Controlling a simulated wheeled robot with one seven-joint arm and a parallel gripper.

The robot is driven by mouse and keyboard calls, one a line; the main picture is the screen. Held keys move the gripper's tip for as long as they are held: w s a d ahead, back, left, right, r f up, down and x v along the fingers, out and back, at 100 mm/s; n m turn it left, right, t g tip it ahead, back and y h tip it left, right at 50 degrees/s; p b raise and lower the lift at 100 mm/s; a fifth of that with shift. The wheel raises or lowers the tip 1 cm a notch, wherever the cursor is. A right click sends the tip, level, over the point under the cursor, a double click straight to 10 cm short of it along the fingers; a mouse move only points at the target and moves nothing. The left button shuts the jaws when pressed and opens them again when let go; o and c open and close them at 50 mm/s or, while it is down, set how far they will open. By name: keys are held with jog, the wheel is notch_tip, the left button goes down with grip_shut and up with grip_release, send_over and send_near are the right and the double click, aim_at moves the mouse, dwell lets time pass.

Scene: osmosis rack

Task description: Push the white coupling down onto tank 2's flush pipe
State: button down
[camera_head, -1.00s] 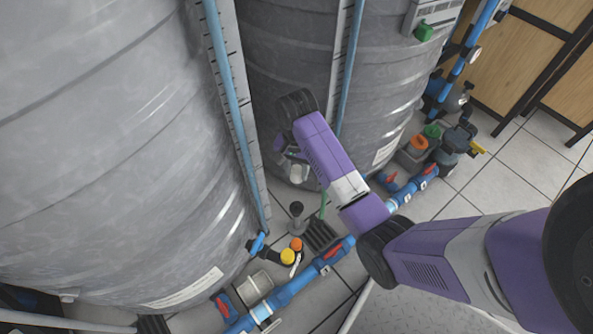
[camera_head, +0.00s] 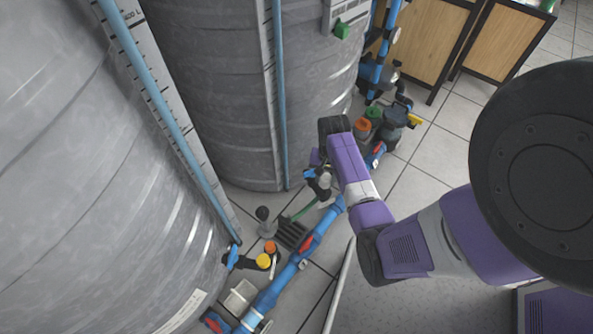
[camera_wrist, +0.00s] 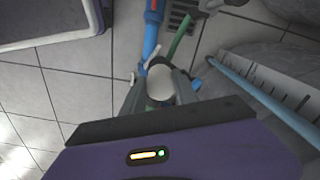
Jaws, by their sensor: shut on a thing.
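My gripper (camera_wrist: 158,92) is shut on a white coupling (camera_wrist: 160,82), a short round piece seen from above between the two dark fingers in the wrist view. In the head view, my gripper (camera_head: 321,184) is low beside the foot of the farther grey tank (camera_head: 215,90), and a small pale part shows there. A green pipe (camera_wrist: 180,42) runs along the floor close to the coupling; it also shows in the head view (camera_head: 303,210). A bit of green shows just under the coupling. Whether the coupling touches a pipe end is hidden.
A blue pipe (camera_head: 290,268) with red-handled valves runs along the floor beside a dark drain grate (camera_head: 291,235). The nearer tank (camera_head: 90,200) fills the left. Yellow and orange caps (camera_head: 264,260) stand by its foot. Pump parts (camera_head: 385,120) stand behind. Tiled floor is open at right.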

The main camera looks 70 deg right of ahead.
aim_at(326, 185)
jog(key=shift+s+d+f+n, duration=0.3)
jog(key=shift+s+d+f, duration=0.05)
jog(key=shift+w+d+f+n, duration=0.15)
jog(key=shift+d+n, duration=0.2)
jog(key=shift+n, duration=0.25)
notch_tip(326, 185, down, 6)
jog(key=b, duration=0.6)
jog(key=shift+r+p, duration=0.2)
jog(key=shift+p, duration=0.65)
dwell(2.0)
jog(key=shift+f, duration=0.4)
dwell(0.4)
jog(key=c, duration=0.9)
grip_release()
jog(key=shift+o, duration=0.2)
jog(key=shift+r+p, duration=1.55)
jog(key=shift+r, duration=2.3)
